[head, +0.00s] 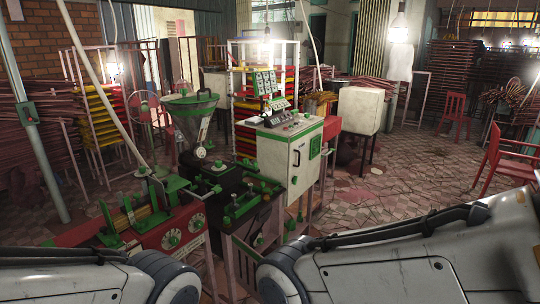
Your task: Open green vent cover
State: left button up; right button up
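A white control cabinet (292,165) with a green-trimmed top stands at the middle of the head view. A small green framed panel (315,146), which looks like the vent cover, sits on its right-facing side. It looks flush with the side, though it is too small to tell for certain whether it is shut. A dark handle or latch (297,158) shows on the cabinet's front face. Links of my two arms cross the bottom left and bottom right of the view. Neither gripper is in view, and both appear well apart from the cabinet in the picture.
A green and red extruder machine (165,215) with a metal hopper (190,115) stands left of the cabinet. A white box on legs (358,110) stands behind right. Red chairs (508,160) are at the far right. The tiled floor (400,170) right of the cabinet is mostly clear.

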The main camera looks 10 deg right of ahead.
aim_at(315, 150)
jog(key=z, duration=0.8)
jog(key=i, duration=0.95)
jog(key=z, duration=0.65)
jog(key=i, duration=1.7)
jog(key=u, duration=0.6)
jog(key=i, duration=1.15)
jog(key=u, duration=0.65)
